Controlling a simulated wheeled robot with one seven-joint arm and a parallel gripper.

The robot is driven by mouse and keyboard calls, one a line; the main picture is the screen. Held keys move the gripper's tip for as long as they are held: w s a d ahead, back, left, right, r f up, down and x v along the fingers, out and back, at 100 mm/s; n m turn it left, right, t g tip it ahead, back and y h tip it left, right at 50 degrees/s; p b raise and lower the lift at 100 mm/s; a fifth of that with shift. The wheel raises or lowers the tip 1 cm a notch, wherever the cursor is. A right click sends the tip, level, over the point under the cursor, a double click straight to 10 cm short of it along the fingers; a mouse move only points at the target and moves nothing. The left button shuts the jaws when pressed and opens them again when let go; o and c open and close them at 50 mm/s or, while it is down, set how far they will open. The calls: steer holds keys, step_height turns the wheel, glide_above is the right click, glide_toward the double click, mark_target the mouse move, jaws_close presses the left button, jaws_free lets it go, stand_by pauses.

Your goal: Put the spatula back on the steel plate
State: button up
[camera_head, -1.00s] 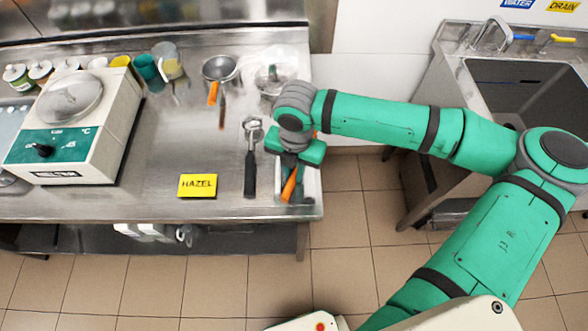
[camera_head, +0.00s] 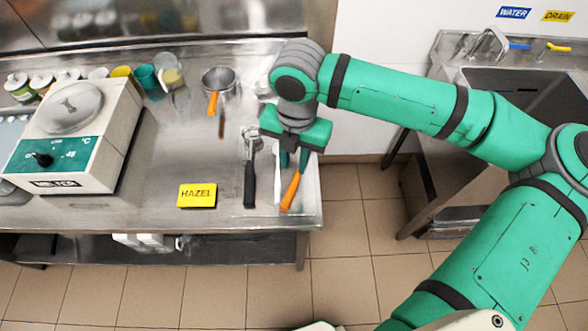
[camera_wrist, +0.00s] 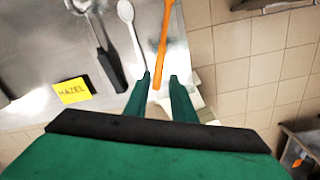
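The spatula with an orange handle (camera_head: 291,191) lies near the right end of the steel counter, and its far end is hidden behind my gripper. In the wrist view its orange length (camera_wrist: 163,45) lies just beyond the fingers. A pale steel surface (camera_head: 309,196) shows beside the handle; I cannot tell clearly where the plate ends and the counter begins. My gripper (camera_head: 295,160) points down above the spatula with its fingers apart.
A white spoon (camera_wrist: 131,36) lies left of the spatula, then a black-handled scoop (camera_head: 249,180). A yellow HAZEL card (camera_head: 197,195), a batch freezer (camera_head: 78,135) and an orange-handled pan (camera_head: 218,82) are farther left. A sink (camera_head: 530,90) stands right, beyond a floor gap.

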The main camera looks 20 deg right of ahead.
step_height(320, 180, up, 2)
steer(key=shift+r, duration=0.1)
steer(key=shift+a, duration=0.1)
stand_by(0.5)
